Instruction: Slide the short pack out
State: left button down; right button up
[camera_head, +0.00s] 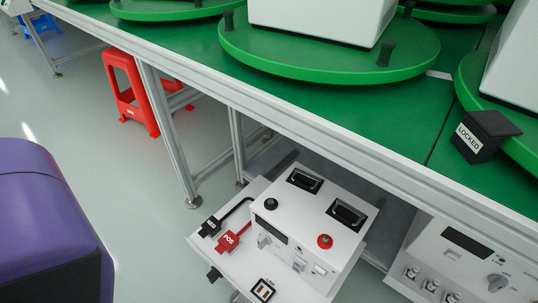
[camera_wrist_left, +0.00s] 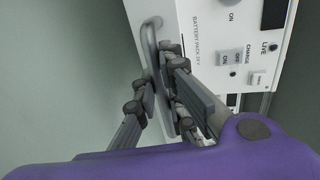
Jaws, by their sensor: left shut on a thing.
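In the left wrist view my left gripper (camera_wrist_left: 161,80) is shut on the bar handle (camera_wrist_left: 151,42) of a white box marked "BATTERY PACK 24V" (camera_wrist_left: 204,30). Its face has a charge switch and a "LIVE" label. In the head view a white pack (camera_head: 288,215) sits on a pulled-out tray (camera_head: 204,244) below the bench. A black NEG plug (camera_head: 211,226) and a red POS plug (camera_head: 229,242) lie on the tray beside it. A second white unit (camera_head: 462,262) is at the lower right. I cannot tell which is the short pack. Neither gripper shows in the head view.
The bench's metal front rail (camera_head: 330,140) runs above the tray. Green turntables (camera_head: 330,60) carry white housings. A black "LOCKED" block (camera_head: 486,135) is at the bench edge. A red stool (camera_head: 130,90) stands under the bench.

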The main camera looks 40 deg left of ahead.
pick_arm(q)
jog(key=f+b+v, duration=0.1)
jog(key=f+v, duration=0.1)
jog(key=v, duration=0.9)
jog(key=shift+s, duration=0.35)
jog(key=shift+f, duration=0.1)
jog(key=c, duration=1.8)
grip_release()
jog(key=v, duration=1.2)
jog(key=shift+w, duration=0.15)
